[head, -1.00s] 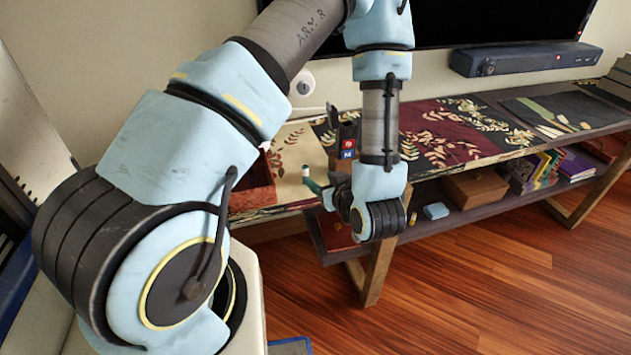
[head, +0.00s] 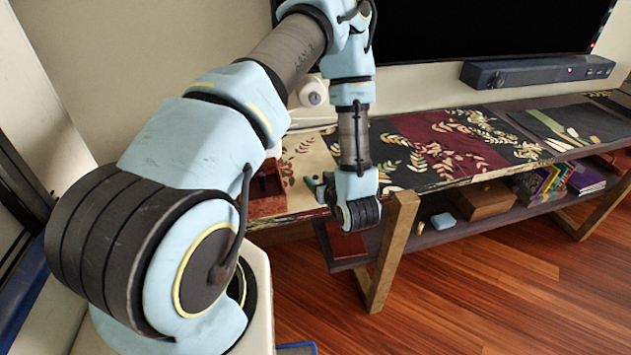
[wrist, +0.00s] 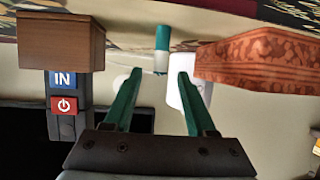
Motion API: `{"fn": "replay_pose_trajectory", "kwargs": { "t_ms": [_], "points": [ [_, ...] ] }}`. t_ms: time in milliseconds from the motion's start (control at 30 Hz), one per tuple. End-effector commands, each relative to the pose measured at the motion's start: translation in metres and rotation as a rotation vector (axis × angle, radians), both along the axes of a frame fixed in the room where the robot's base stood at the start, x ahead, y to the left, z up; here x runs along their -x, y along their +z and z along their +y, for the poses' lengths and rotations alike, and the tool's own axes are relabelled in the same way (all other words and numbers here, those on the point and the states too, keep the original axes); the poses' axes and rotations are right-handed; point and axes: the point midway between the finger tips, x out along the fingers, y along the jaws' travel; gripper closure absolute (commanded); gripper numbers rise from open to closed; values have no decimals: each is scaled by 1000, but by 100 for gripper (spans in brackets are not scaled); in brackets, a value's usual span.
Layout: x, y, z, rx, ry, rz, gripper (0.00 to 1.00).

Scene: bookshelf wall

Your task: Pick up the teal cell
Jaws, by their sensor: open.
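The teal cell (wrist: 162,40) is a small upright cylinder with a teal part and a white part. In the wrist view, which shows the scene upside down, it stands on the patterned table top just beyond my fingertips. My gripper (wrist: 160,75) is open, with its two teal fingers apart and nothing between them. The cell lines up with the gap between the fingers. In the head view my gripper (head: 318,187) is low over the table's left part, mostly hidden by my wrist. I cannot make out the cell there for sure.
A carved reddish box (wrist: 262,62) stands close to the right finger in the wrist view. The table (head: 440,150) has a lower shelf holding a wooden box (head: 482,200).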

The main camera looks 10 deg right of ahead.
Motion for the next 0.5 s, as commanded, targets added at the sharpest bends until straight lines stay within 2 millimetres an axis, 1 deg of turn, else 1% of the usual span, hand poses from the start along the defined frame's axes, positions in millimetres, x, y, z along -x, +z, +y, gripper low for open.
{"fn": "replay_pose_trajectory", "kwargs": {
  "t_ms": [233, 500],
  "points": [
    [-2, -1, 0, 0, -1, 0, 44],
    [-2, -1, 0, 1, -1, 0, 74]
  ]
}}
